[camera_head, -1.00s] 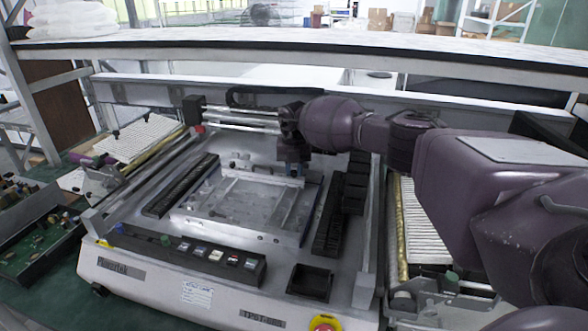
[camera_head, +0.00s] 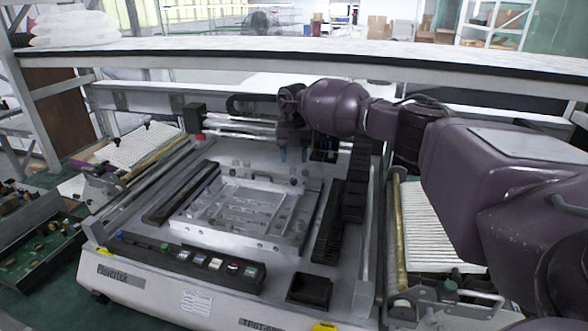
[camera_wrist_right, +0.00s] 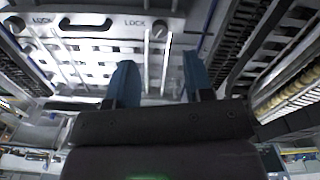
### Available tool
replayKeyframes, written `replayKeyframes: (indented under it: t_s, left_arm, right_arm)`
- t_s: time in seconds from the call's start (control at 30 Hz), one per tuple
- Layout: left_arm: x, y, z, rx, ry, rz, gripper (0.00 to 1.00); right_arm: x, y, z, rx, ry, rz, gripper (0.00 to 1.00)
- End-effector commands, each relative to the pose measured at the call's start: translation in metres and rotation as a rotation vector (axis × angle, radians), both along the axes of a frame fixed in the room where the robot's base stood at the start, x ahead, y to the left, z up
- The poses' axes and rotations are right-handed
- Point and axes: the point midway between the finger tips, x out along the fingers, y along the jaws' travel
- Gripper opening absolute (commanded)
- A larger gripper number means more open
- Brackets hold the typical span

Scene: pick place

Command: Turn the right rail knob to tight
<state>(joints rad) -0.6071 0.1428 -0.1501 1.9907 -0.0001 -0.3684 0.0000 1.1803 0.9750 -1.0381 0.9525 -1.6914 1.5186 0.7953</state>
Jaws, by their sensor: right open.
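My right gripper (camera_head: 294,154) points down above the far right part of the fixture plate (camera_head: 196,226) in the head view. Its two blue fingers are apart with nothing between them, and they also show in the right wrist view (camera_wrist_right: 158,75). The wrist view shows two small grey knobs on the plate's rail, each beside a "LOCK" label. The right knob (camera_wrist_right: 160,28) lies ahead of the gap between the fingers, apart from them. The other knob (camera_wrist_right: 15,24) is at the far left. The knob's exact setting cannot be read. My left gripper is out of view.
Black slotted racks (camera_head: 328,222) flank the plate. A row of buttons (camera_head: 216,264) and an empty black tray (camera_head: 309,291) are at the machine's front. A shelf (camera_head: 300,52) spans behind the machine. Feeders with white strips (camera_head: 432,225) stand at the right.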

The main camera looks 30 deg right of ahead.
Motion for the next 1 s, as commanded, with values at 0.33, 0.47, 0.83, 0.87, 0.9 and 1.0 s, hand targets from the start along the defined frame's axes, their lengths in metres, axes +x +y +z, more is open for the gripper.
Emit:
replayKeyframes:
  t_s: [0.33,0.47,0.83,0.87,0.9,1.0]
  left_arm:
    - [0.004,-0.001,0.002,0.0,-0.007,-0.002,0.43]
    - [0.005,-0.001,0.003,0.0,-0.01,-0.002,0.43]
    - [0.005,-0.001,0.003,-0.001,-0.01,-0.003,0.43]
    - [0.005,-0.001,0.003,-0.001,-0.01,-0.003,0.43]
    - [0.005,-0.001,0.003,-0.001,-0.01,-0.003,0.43]
    - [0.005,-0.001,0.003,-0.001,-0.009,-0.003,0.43]
  right_arm:
    - [0.0,0.0,0.035,0.0,0.0,0.0,0.47]
    - [0.0,0.0,0.036,0.001,0.001,0.0,0.47]
    - [0.0,0.0,0.036,0.001,0.001,0.0,0.47]
    - [0.0,0.0,0.036,0.001,0.001,0.0,0.47]
    - [0.0,0.0,0.036,0.001,0.001,0.001,0.47]
    - [0.0,0.0,0.036,0.001,0.001,0.001,0.47]
